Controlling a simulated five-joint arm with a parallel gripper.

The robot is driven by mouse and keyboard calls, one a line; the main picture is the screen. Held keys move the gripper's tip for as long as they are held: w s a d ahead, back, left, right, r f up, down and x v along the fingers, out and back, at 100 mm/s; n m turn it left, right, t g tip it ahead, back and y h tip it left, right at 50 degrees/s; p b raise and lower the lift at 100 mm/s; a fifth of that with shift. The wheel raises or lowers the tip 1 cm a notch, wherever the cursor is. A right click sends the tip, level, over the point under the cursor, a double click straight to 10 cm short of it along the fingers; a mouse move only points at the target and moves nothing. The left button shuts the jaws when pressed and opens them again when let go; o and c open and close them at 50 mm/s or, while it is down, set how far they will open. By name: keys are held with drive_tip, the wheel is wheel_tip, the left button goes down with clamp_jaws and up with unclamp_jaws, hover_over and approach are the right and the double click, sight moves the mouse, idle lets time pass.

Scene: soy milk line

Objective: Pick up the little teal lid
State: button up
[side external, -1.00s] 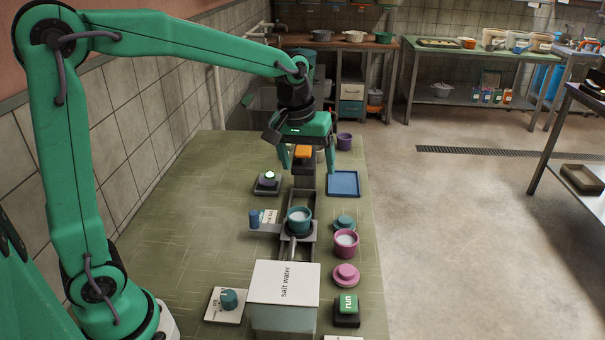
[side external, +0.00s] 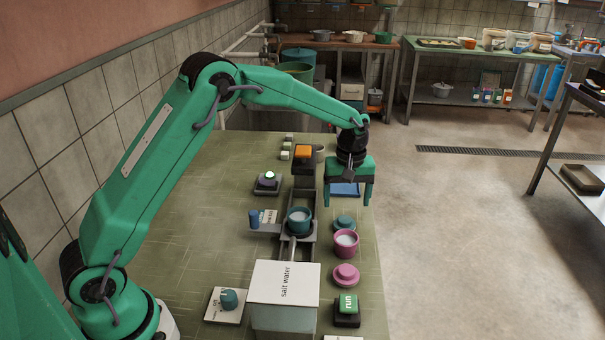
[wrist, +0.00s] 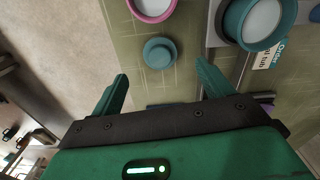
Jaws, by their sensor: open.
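The little teal lid (side external: 344,223) lies on the green table, just behind a pink cup in the side view. In the wrist view the lid (wrist: 160,53) is a round teal disc with a raised knob, ahead of the fingertips and roughly between their lines. My gripper (side external: 348,202) is open and empty, pointing down above the table, a little farther back than the lid. In the wrist view my gripper (wrist: 162,82) shows both fingers spread wide, with nothing between them. The lid is in full view and apart from the fingers.
A pink cup (side external: 346,245) with white content stands close to the lid, with a pink lid (side external: 345,275) in front. A teal cup (side external: 299,222) stands on the grey track to the left. A blue tray (side external: 345,189) is partly hidden behind my gripper.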

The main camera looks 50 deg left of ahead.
sight(345, 220)
drive_tip(key=shift+w+a+f, duration=0.1)
drive_tip(key=shift+f, duration=3.85)
drive_tip(key=c, duration=1)
